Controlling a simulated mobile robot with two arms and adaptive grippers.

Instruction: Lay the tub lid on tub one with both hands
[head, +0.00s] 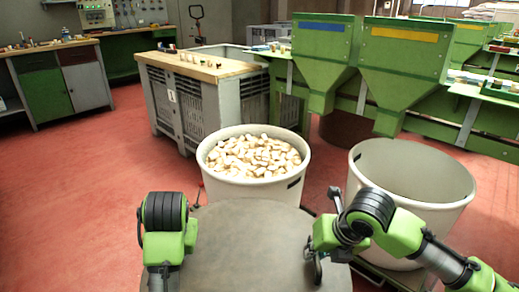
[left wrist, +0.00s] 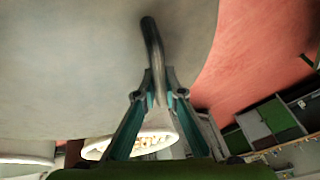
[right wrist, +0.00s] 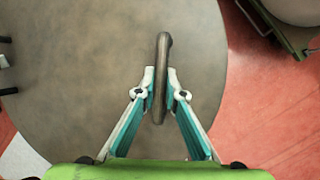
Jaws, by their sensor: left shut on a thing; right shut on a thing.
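The tub lid (head: 255,250) is a large round grey disc, held up in front of me, its near edge cut off in the head view. My left gripper (left wrist: 158,98) is shut on a dark bar handle (left wrist: 153,45) at the lid's left side. My right gripper (right wrist: 161,95) is shut on a matching handle (right wrist: 162,55) at the right side. A white tub full of pale corks (head: 205,165) stands just beyond the lid, and the lid hides its lower front. A second white tub (head: 450,205) stands to the right and looks empty. I cannot read which is tub one.
Green hoppers (head: 405,55) hang over the line behind the tubs. A grey crate (head: 190,110) with a wooden top (head: 215,70) stands behind left. A workbench (head: 60,90) is at far left. The red floor (head: 70,190) on the left is free.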

